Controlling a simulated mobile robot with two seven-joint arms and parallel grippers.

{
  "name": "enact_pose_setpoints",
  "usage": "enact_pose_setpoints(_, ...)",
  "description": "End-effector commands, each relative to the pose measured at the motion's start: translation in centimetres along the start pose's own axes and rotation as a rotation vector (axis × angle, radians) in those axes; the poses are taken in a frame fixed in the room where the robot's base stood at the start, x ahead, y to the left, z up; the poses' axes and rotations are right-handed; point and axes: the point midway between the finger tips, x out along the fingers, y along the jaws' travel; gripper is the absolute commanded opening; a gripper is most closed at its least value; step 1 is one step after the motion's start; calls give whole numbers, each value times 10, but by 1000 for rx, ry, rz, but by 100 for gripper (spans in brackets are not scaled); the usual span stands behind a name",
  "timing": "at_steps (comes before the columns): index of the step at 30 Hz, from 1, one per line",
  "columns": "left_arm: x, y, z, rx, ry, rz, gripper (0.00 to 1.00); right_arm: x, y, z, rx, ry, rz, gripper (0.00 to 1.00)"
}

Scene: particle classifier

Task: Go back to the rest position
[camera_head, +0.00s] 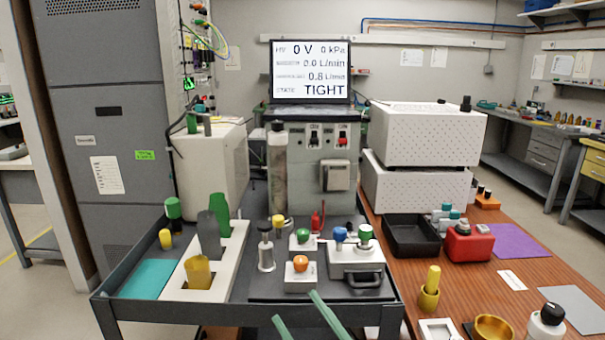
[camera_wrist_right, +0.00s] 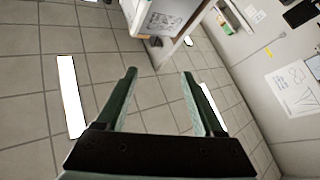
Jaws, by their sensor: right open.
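My right gripper (camera_head: 298,317) shows at the bottom edge of the head view as two green fingers, spread apart with nothing between them. It is in front of the cart's near edge. In the right wrist view the same gripper (camera_wrist_right: 158,75) is open and empty, with tiled floor and a wall beyond it. My left gripper is not in the head view.
A dark cart (camera_head: 230,309) holds a white rack (camera_head: 233,262), knobbed blocks and a grey box (camera_head: 355,265). A wooden bench (camera_head: 455,275) on the right carries a black tray (camera_head: 398,246), a red box (camera_head: 468,245) and a brass bowl (camera_head: 493,328). A screen (camera_head: 310,72) reads TIGHT.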

Motion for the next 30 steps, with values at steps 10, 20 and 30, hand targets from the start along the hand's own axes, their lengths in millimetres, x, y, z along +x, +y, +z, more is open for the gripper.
enact_pose_setpoints(10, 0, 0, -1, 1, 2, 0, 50, -167, -24, 145, 298, -714, 137, 70)
enact_pose_setpoints(20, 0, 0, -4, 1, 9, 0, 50, -351, -88, 180, 541, -1276, 144, 70)
enact_pose_setpoints(30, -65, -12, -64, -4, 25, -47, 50, -322, -40, 113, 510, -1260, 194, 70)
